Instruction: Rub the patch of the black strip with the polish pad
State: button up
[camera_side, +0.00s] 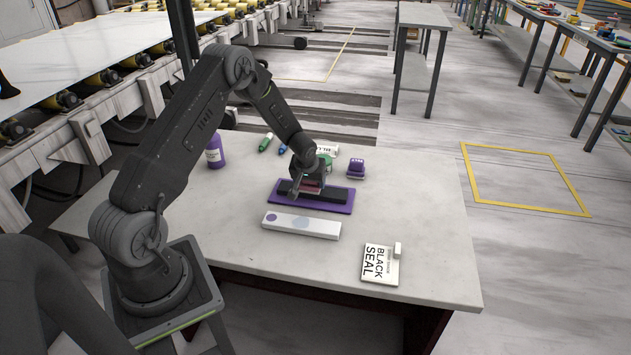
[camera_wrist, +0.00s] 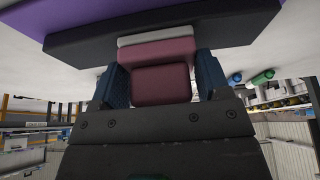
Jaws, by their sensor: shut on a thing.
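The black strip (camera_side: 328,196) lies on a purple mat (camera_side: 322,208) in the middle of the stone slab. My gripper (camera_side: 307,186) is over the strip's left-hand part, shut on the polish pad. In the wrist view my gripper's blue fingers (camera_wrist: 160,82) clasp the maroon polish pad (camera_wrist: 160,52) from both sides. The pad's pale grey face lies against or very close to the black strip (camera_wrist: 75,45); I cannot tell whether they touch. The patch on the strip cannot be made out.
A "BLACK SEAL" card (camera_side: 379,268) is at the front right. The slab's right side is clear.

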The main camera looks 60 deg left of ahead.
jog(key=shift+s+a, duration=1)
jog(key=shift+s, duration=0.2)
jog(key=shift+w+d+r, duration=0.15)
jog(key=shift+w+d, duration=1.15)
jog(key=shift+w, duration=0.15)
jog(key=shift+w+d, duration=1.25)
jog(key=shift+s+a+f, duration=0.2)
jog(key=shift+s+a, duration=0.5)
jog(key=shift+s, duration=0.05)
jog(key=shift+s+a+f, duration=0.2)
jog(key=shift+s+a, duration=0.5)
jog(key=shift+s, duration=0.05)
jog(key=shift+s+a, duration=1.15)
jog(key=shift+s, duration=0.15)
jog(key=shift+w+d+r, duration=0.2)
jog(key=shift+w+d, duration=1.1)
jog(key=shift+w, duration=0.1)
jog(key=shift+w+d+r, duration=0.2)
jog(key=shift+w+d, duration=1.05)
jog(key=shift+w, duration=0.15)
jog(key=shift+r, duration=0.1)
jog(key=shift+r, duration=2.95)
